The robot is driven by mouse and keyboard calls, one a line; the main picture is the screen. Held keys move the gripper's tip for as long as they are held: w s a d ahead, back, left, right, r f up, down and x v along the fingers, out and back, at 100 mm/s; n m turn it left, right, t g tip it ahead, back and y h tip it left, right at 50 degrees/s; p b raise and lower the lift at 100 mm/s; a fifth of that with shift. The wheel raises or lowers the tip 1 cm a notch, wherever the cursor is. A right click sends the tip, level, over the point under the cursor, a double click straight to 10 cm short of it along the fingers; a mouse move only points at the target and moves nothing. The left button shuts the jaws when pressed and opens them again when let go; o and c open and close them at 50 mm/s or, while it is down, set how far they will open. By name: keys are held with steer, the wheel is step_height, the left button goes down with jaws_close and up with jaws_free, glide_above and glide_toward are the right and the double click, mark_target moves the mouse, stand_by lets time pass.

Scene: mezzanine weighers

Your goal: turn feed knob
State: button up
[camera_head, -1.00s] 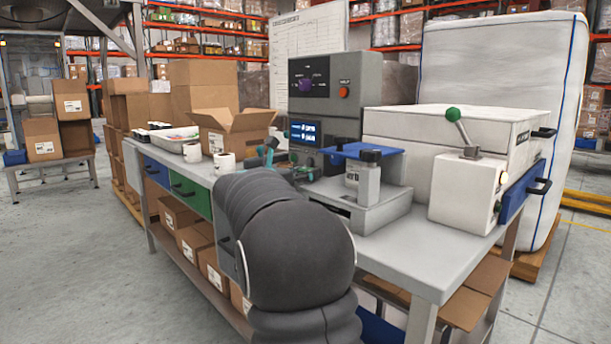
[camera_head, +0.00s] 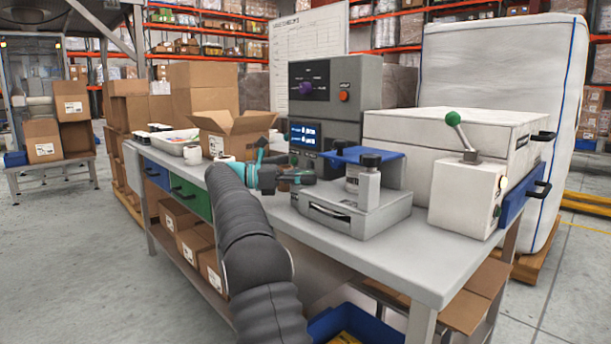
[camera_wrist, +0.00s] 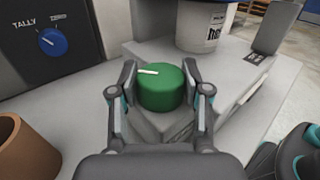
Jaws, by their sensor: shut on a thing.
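A green round knob (camera_wrist: 160,88) with a white pointer line sits on a grey block in the wrist view. The line lies near level in the picture, toward the upper left of the knob's top. My gripper (camera_wrist: 161,88) has one finger on each side of the knob and is shut on it. In the head view my gripper (camera_head: 301,178) is beside the grey weigher (camera_head: 350,215), at its left; I cannot make out the green knob there. No label for the green knob is readable.
A blue knob (camera_wrist: 53,41) marked TALLY is on a dark panel at left. A brown cup (camera_wrist: 18,150) stands lower left. A white jar (camera_wrist: 203,25) is behind the knob. The head view shows a purple knob (camera_head: 305,88), a red button (camera_head: 344,96) and a green-tipped lever (camera_head: 460,130).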

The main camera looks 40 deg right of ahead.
steer(key=shift+m+g+y, duration=0.4)
steer(key=shift+m+g, duration=0.1)
steer(key=o, duration=1.2)
steer(key=shift+c, duration=0.2)
steer(key=shift+n+t+h, duration=0.3)
steer(key=shift+n+t, duration=0.1)
